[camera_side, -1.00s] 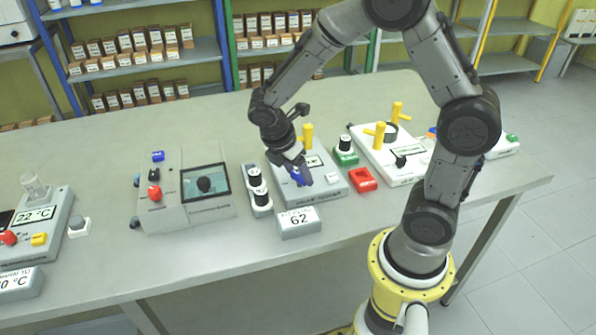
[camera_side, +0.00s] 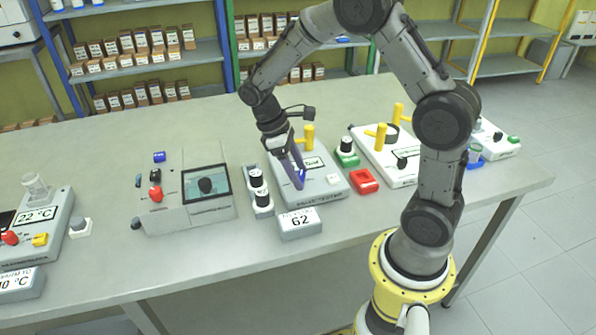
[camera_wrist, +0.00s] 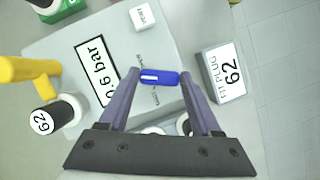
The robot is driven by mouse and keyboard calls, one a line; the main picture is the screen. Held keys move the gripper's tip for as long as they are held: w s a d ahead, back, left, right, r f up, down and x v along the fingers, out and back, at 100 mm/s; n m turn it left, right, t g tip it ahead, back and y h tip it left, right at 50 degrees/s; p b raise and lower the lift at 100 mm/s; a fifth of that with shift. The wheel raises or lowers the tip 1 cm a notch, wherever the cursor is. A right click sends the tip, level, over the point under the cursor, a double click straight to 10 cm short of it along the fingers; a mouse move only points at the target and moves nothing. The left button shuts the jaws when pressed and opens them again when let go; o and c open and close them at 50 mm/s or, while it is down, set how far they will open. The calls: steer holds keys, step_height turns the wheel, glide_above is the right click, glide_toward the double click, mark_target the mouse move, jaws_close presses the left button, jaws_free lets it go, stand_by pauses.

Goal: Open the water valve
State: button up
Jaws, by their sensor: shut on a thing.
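The blue valve handle (camera_wrist: 160,77) is on the grey box (camera_wrist: 60,38) with a "0.6 bar" display. In the wrist view it lies crosswise between my fingertips. My gripper (camera_wrist: 160,79) is shut on it, one purple finger at each end. In the side view my gripper (camera_side: 301,182) reaches down to the front of the same box (camera_side: 325,192), with the blue handle (camera_side: 302,178) partly hidden by the fingers. Small printing beside the handle is too small to read surely.
A yellow handle (camera_side: 308,137) stands at the back of the box. Black-and-white plugs (camera_side: 257,180) stand at its left, a "62" block (camera_side: 300,223) in front, and a red holder (camera_side: 363,181) at its right. A screen device (camera_side: 185,190) is farther left.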

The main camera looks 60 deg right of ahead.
steer(key=shift+d+m+y, duration=0.1)
steer(key=shift+m+y, duration=0.6)
steer(key=shift+m, duration=1.1)
steer(key=o, duration=1.4)
steer(key=v, duration=1.4)
steer(key=shift+f, duration=0.1)
